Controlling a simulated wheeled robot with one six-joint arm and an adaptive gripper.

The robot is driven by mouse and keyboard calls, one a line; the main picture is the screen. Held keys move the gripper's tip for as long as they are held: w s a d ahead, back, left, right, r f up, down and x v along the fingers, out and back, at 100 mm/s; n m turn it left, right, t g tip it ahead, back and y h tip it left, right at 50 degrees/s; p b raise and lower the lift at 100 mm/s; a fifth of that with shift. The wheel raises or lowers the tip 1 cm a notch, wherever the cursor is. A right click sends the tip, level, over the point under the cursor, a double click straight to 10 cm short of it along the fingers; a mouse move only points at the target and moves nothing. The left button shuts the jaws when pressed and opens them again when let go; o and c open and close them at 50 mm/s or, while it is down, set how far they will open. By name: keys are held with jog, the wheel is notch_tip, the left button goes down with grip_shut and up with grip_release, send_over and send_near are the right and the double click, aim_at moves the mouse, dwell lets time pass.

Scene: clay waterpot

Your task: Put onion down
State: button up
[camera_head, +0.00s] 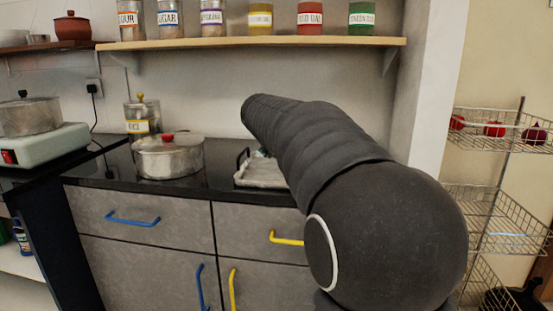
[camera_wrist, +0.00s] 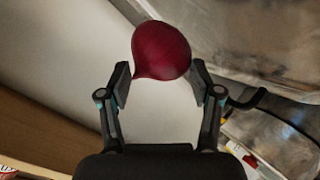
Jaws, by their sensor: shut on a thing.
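In the wrist view, my gripper (camera_wrist: 160,82) is shut on the onion (camera_wrist: 163,50), which is dark red and round with a pointed tip. One finger pad touches it on each side. A pale surface lies behind the onion, and I cannot tell how far off it is. In the head view, my dark arm covers the middle right, and the gripper and the held onion are hidden behind it.
A metal tray (camera_head: 260,172) lies on the black counter (camera_head: 112,180), partly behind my arm. A lidded pot (camera_head: 168,157) stands left of it. A shelf (camera_head: 250,43) with labelled jars runs above. A wire rack (camera_head: 490,195) with red items stands at right.

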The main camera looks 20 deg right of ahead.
jog(key=shift+f+b, duration=0.3)
jog(key=shift+f, duration=1.7)
jog(key=shift+f, duration=0.1)
jog(key=o, duration=1.2)
jog(key=v, duration=1.2)
jog(key=s+a+f+m+g+y, duration=0.1)
jog(key=s+a+f+y, duration=0.1)
jog(key=s+a+f, duration=0.2)
jog(key=s+a+f+m+g+y, duration=0.1)
jog(key=s+a+f, duration=0.3)
jog(key=s+f, duration=0.7)
jog(key=s+a+f+m+g+y, duration=0.1)
jog(key=s+a+f+g+y, duration=0.1)
jog(key=s+f, duration=0.6)
jog(key=s+a+y, duration=0.1)
jog(key=s+a, duration=0.1)
jog(key=s, duration=0.4)
jog(key=shift+f, duration=0.15)
